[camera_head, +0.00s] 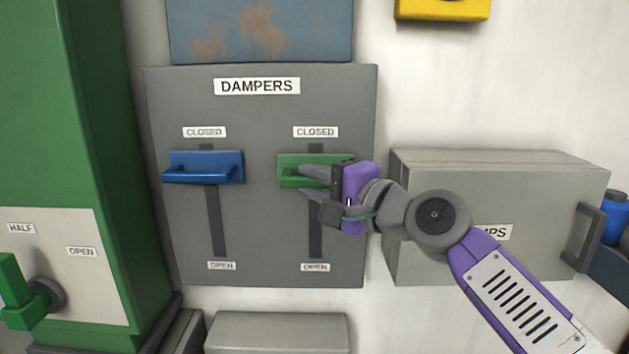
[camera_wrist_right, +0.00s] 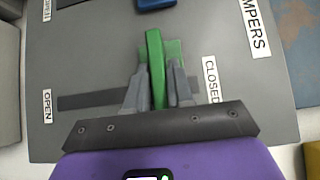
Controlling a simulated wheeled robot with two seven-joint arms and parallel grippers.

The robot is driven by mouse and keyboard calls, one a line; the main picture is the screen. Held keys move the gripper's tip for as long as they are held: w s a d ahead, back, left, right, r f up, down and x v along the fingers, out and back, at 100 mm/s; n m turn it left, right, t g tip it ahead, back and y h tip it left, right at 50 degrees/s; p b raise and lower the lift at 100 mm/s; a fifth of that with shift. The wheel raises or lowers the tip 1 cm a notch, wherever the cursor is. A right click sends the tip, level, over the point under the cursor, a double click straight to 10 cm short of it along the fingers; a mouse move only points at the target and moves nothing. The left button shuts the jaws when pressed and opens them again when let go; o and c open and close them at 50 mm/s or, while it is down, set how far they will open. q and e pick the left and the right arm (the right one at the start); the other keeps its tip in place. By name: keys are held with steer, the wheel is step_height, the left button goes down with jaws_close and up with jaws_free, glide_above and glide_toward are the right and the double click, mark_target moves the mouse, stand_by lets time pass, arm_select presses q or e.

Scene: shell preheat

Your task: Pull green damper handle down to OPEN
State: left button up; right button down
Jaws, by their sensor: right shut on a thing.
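The green damper handle (camera_head: 290,170) is at the upper end of its dark vertical slot (camera_head: 316,236), just under the CLOSED label (camera_head: 315,132). The OPEN label (camera_head: 316,267) is at the slot's lower end. My right gripper (camera_head: 308,183) reaches in from the right and is shut on the green handle. In the right wrist view, the green handle (camera_wrist_right: 155,55) stands between the two grey fingers of the right gripper (camera_wrist_right: 158,90). My left gripper is not in view.
A blue damper handle (camera_head: 204,168) sits high in the slot to the left on the grey DAMPERS panel (camera_head: 262,220). A grey box (camera_head: 490,180) stands to the right of the panel, behind my right arm. A green cabinet (camera_head: 60,120) is at left.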

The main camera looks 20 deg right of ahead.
step_height(320, 180, down, 15)
steer(key=b, duration=1.3)
steer(key=shift+w+a, duration=0.1)
steer(key=shift+f, duration=0.15)
steer(key=c, duration=1.3)
jaws_free()
steer(key=shift+c, duration=0.2)
steer(key=shift+o, duration=1.3)
steer(key=shift+s, duration=0.2)
steer(key=b+v, duration=0.2)
steer(key=v, duration=0.5)
steer(key=shift+s, duration=0.25)
